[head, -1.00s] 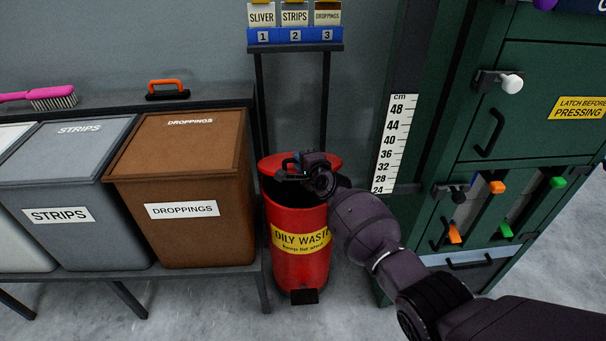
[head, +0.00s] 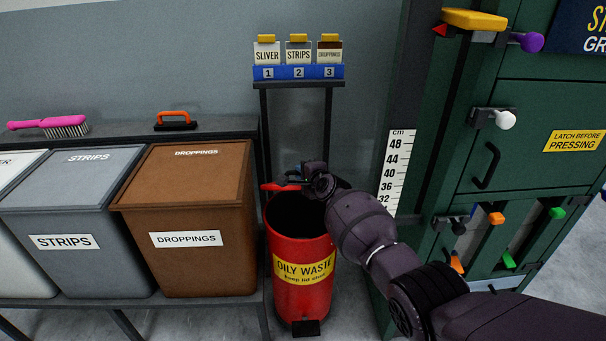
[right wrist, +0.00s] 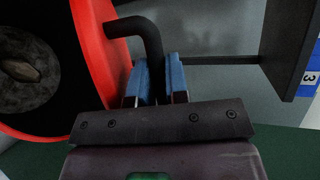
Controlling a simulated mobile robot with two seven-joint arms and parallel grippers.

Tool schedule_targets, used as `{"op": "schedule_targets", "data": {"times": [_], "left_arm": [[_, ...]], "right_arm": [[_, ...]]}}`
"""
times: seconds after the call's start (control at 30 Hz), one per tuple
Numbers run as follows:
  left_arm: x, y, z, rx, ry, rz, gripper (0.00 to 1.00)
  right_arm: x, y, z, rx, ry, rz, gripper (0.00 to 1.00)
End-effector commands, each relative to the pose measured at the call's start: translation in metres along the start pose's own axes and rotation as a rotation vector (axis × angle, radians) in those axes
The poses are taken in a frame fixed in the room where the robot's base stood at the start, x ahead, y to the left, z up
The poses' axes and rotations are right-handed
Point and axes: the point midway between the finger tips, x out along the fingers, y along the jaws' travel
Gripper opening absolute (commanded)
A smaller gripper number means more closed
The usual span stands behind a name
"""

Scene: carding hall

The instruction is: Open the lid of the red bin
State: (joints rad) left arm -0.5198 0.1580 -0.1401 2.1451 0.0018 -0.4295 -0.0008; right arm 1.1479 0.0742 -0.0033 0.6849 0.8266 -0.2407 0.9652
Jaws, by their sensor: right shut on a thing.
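The red bin (head: 303,249) stands on the floor with a yellow "OILY WASTE" label and a black pedal at its foot. Its round mouth is open and dark inside. The red lid (head: 275,187) is raised at the back of the mouth, mostly hidden behind my right gripper (head: 299,178). In the right wrist view, my blue-padded fingers (right wrist: 159,82) are shut on the lid's bent black handle (right wrist: 147,32), beside a red edge (right wrist: 106,55). A greyish lump (right wrist: 28,68) shows in the dark interior. My left gripper is out of view.
A brown droppings bin (head: 190,210) and a grey strips bin (head: 70,215) stand left on a rack. A thin stand with a sample shelf (head: 298,84) is behind the red bin. A green machine (head: 535,105) is close on the right.

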Motion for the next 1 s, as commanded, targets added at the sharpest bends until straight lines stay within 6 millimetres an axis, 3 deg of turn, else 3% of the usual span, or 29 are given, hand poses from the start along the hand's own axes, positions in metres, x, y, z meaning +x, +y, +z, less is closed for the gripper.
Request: {"op": "schedule_targets", "data": {"times": [0.13,0.17,0.2,0.6,1.0], "left_arm": [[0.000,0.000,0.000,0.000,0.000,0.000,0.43],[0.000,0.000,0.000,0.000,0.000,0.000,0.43],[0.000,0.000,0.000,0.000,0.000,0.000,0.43],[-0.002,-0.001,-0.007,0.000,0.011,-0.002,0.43],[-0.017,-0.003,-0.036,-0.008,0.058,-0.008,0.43]], "right_arm": [[0.000,-0.001,-0.001,-0.001,0.001,-0.002,0.00],[0.000,-0.001,-0.001,-0.001,0.001,-0.002,0.19],[0.000,-0.001,-0.001,-0.001,0.001,-0.002,0.24],[-0.005,-0.004,0.000,-0.002,0.001,-0.004,0.24],[-0.050,-0.012,0.001,-0.003,0.001,-0.012,0.24]]}}
